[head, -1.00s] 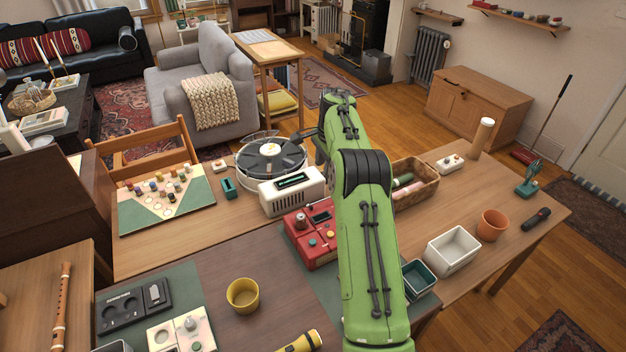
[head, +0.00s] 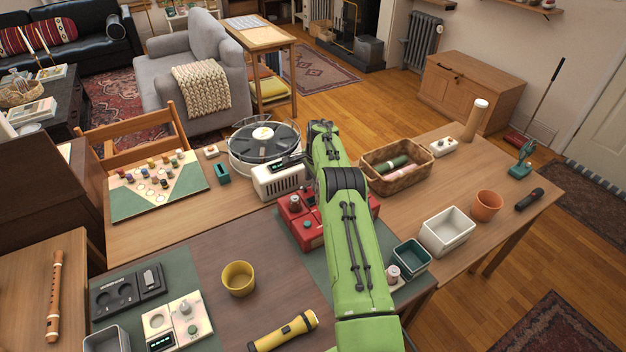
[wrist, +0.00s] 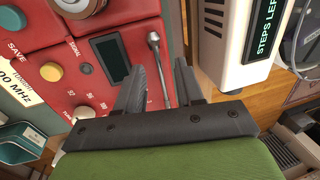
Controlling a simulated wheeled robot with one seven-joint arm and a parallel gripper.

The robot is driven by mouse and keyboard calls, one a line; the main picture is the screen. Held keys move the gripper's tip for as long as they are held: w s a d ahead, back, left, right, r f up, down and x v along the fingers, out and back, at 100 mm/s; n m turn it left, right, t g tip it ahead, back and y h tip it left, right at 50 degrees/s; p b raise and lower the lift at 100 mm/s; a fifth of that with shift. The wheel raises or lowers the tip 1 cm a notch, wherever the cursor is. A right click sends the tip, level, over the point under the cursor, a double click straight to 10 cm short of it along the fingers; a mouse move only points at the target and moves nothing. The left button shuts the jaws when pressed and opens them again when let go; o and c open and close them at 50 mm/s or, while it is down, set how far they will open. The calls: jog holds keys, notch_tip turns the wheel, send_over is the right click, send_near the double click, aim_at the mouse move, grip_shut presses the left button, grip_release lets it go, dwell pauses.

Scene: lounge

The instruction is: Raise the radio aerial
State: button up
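The red radio (head: 308,232) stands on the table in the head view, partly hidden behind my green arm. In the wrist view the radio's panel (wrist: 82,22) shows a dark display, a dial and several buttons. The aerial (wrist: 154,50), a thin metal rod with a rounded tip, lies folded down along the radio's edge. My gripper (wrist: 160,66) is open, with one finger on each side of the rod in the picture. I cannot tell whether a finger touches it. The gripper itself is hidden by the arm in the head view.
A white device (head: 277,181) with a lettered display stands close beside the radio, with a turntable (head: 264,142) behind it. A basket (head: 420,176), a green tub (head: 411,259) and a white tub (head: 447,233) are to the right. A yellow cup (head: 238,279) is in front.

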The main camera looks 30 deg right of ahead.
grip_shut()
jog(key=shift+r, duration=0.1)
dwell(1.2)
